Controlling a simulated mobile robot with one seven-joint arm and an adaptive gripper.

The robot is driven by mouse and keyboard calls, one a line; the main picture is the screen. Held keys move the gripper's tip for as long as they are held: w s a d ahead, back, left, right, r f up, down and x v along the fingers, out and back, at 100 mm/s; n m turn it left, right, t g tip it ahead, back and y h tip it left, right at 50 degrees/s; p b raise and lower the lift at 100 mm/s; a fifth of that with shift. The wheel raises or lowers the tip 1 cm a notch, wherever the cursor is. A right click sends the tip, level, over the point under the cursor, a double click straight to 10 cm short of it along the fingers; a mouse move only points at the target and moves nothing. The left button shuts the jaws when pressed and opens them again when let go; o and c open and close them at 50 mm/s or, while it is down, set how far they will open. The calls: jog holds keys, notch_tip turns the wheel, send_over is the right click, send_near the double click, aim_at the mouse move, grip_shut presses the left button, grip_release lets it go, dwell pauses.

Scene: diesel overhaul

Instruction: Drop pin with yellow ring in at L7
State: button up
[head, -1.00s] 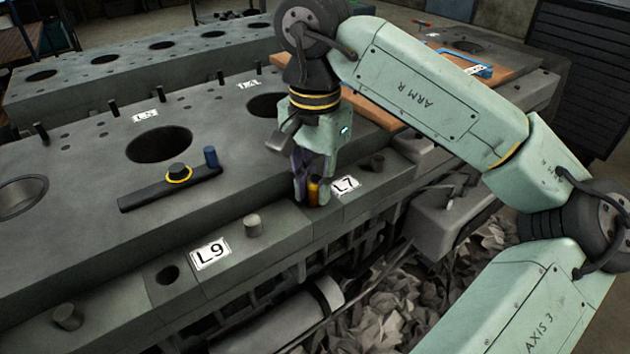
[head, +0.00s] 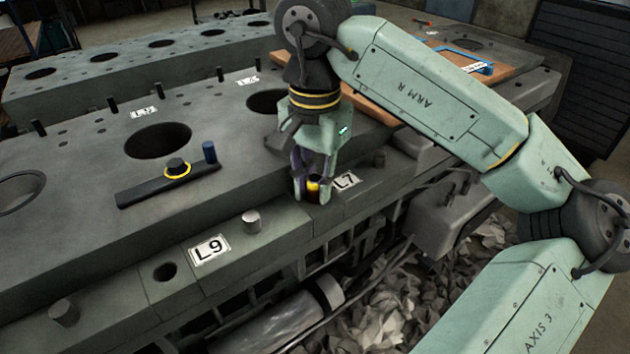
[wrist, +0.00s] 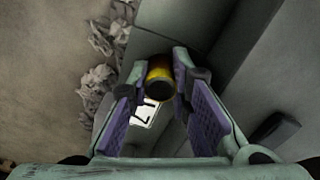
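The pin with the yellow ring (head: 313,184) is between the fingers of my gripper (head: 313,190), just left of the white L7 label (head: 345,180). The wrist view shows the pin's dark round end and yellow band (wrist: 160,73), with both fingertips close against its sides. My gripper (wrist: 160,70) appears closed on it. The pin is low at the ledge beside L7. Its lower end and any hole beneath it are hidden by the fingers and shadow.
The L9 label (head: 210,249) lies left along the ledge, with an open hole (head: 165,272) and a grey stub (head: 251,221) near it. A dark bar (head: 150,190) with a yellow-ringed knob and blue peg lies on the block. Crumpled debris (head: 375,315) fills the space below.

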jog(key=o, duration=0.5)
jog(key=shift+o, duration=0.4)
jog(key=shift+r, duration=0.15)
jog(key=shift+o, duration=0.7)
jog(key=shift+w+a+r+p, duration=0.1)
jog(key=shift+r+p, duration=1.15)
jog(key=shift+r, duration=0.45)
jog(key=shift+r+p, duration=1.35)
jog(key=shift+r, duration=0.4)
jog(key=shift+f, duration=0.1)
